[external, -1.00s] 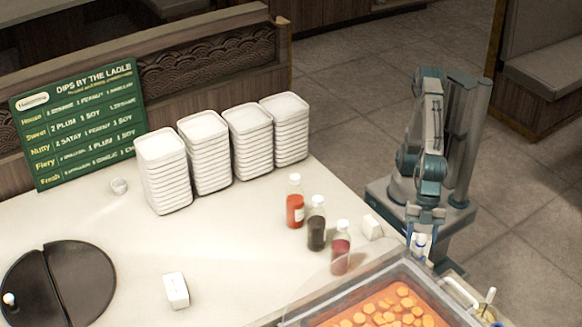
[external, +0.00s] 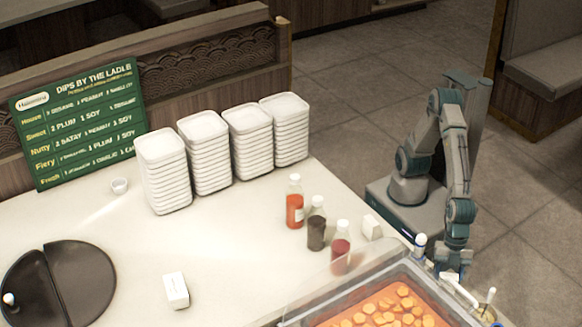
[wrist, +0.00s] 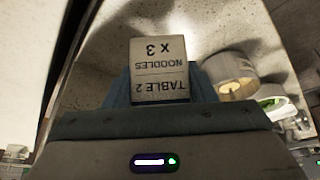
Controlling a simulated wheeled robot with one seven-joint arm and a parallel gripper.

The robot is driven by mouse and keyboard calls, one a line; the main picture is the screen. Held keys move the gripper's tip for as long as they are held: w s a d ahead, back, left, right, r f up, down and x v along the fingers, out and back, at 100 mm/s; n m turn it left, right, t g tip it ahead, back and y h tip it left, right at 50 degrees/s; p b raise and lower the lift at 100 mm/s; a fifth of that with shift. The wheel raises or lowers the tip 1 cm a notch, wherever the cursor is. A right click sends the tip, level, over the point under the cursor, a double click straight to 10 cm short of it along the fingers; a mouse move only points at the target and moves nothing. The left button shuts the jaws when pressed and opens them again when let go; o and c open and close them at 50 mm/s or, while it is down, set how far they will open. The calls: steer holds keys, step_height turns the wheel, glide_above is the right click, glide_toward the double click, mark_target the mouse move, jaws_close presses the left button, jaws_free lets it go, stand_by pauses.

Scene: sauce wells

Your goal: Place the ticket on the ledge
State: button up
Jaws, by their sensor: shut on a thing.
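My gripper (external: 453,266) is at the right of the external view, low beside the near right rim of the sauce well. In the wrist view it is shut on the ticket (wrist: 158,68), a pale block printed "TABLE 2 NOODLES X 3", which appears upside down. The ticket is hard to make out in the external view, where my gripper and the white handles crowd together. I cannot tell for sure which surface is the ledge.
The clear-walled sauce well (external: 345,316) holds orange sauce with round slices. Several bottles, including a red one (external: 295,208), and a white block (external: 372,227) stand behind it. Stacked white trays (external: 163,180) and a black divided plate (external: 85,275) are further left. Another white block (external: 176,290) lies on the counter.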

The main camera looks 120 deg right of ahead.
steer(key=shift+s+a+f, duration=0.15)
steer(key=shift+a+f, duration=0.2)
steer(key=shift+a, duration=0.05)
steer(key=shift+f, duration=1.9)
steer(key=shift+f+b, duration=0.2)
steer(key=shift+b, duration=0.15)
steer(key=o, duration=1)
steer(key=shift+c, duration=0.2)
steer(key=shift+r, duration=0.5)
steer(key=p+v, duration=0.1)
steer(key=v, duration=1)
steer(key=shift+d+r, duration=0.15)
steer(key=shift+r, duration=0.05)
